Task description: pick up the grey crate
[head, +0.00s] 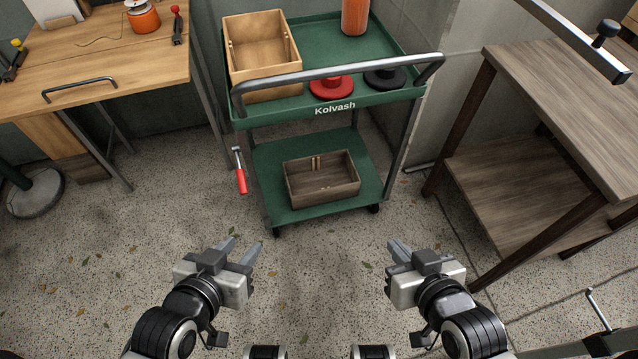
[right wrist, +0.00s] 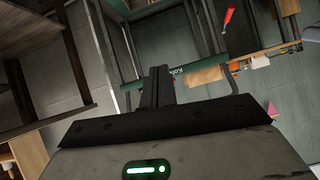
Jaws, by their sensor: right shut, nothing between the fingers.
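The grey crate (head: 330,196) is a small open box of grey-brown wood with a few light wooden pegs inside. It sits upright on the lower shelf of the green trolley (head: 281,203). My left gripper (head: 245,243) is open and empty, in front of the trolley and left of the crate. My right gripper (head: 397,243) is shut and empty, in front of the trolley and right of the crate. Its closed fingers also show in the right wrist view (right wrist: 160,86). Both grippers are apart from the crate.
A red-handled tool (head: 241,180) hangs at left. Tables flank the trolley.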

